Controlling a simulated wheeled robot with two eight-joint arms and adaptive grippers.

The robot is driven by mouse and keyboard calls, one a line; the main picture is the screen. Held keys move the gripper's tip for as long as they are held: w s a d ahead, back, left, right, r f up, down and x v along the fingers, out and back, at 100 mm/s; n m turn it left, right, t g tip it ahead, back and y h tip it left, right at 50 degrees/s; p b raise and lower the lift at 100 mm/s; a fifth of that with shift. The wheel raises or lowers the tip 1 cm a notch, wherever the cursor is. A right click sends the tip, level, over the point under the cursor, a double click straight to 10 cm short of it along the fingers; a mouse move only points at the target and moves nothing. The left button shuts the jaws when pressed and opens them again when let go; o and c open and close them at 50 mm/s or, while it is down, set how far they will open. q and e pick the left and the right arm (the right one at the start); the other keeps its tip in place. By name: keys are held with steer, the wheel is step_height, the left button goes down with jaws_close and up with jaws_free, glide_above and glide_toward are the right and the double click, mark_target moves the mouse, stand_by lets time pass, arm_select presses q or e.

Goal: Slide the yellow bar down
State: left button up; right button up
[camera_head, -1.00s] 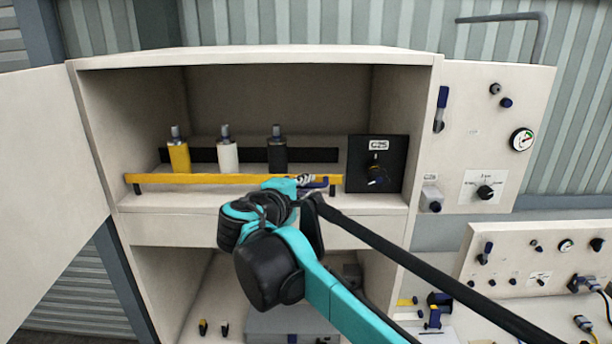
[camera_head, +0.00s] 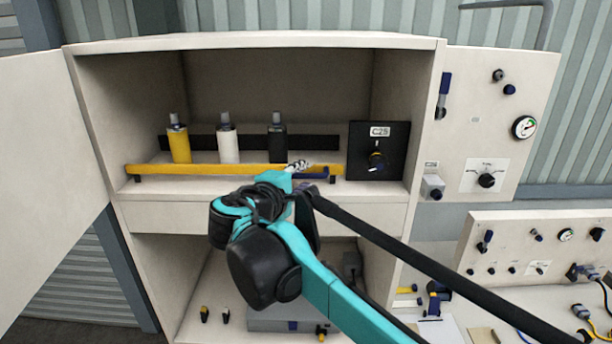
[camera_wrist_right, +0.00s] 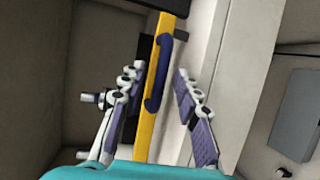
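The yellow bar (camera_head: 215,170) lies level across the front of the cabinet's upper shelf, in front of three bottles. A blue handle (camera_head: 312,176) sits near its right end. In the right wrist view the bar (camera_wrist_right: 146,130) and its blue handle (camera_wrist_right: 157,78) lie between the fingers. My right gripper (camera_head: 299,166) is at the handle in the head view. In the wrist view my right gripper (camera_wrist_right: 157,76) is open, with one finger on each side of the bar and a visible gap to the handle. My left gripper is not in view.
Yellow (camera_head: 179,145), white (camera_head: 228,148) and black (camera_head: 277,148) bottles stand behind the bar. A black C25 dial panel (camera_head: 394,137) is to its right. An open door (camera_head: 45,150) stands at left, and a gauge panel (camera_head: 512,150) at right.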

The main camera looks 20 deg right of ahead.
steer(key=v, duration=1)
steer(key=shift+d, duration=0.1)
steer(key=s+d+f+m+g+y+b, duration=0.1)
steer(key=s+d+f+b, duration=0.3)
steer(key=f, duration=0.6)
steer(key=d+f+m+g+y+b, duration=0.15)
steer(key=f+b, duration=0.35)
steer(key=f, duration=0.5)
steer(key=s+d+f+m+g+y+b, duration=0.1)
steer(key=s+d+f+g+b, duration=0.3)
steer(key=f, duration=0.7)
steer(key=s+a+f+m+y+b, duration=0.1)
steer(key=s+f+m+y+b, duration=0.2)
steer(key=f+b, duration=0.6)
steer(key=s+a+f+m+t+y+b, duration=0.1)
steer(key=s+f+m+y+b, duration=0.2)
steer(key=f+b, duration=0.6)
step_height(320, 180, down, 15)
steer(key=shift+s+f+m, duration=0.15)
steer(key=shift+s+m, duration=0.7)
steer(key=shift+s, duration=0.3)
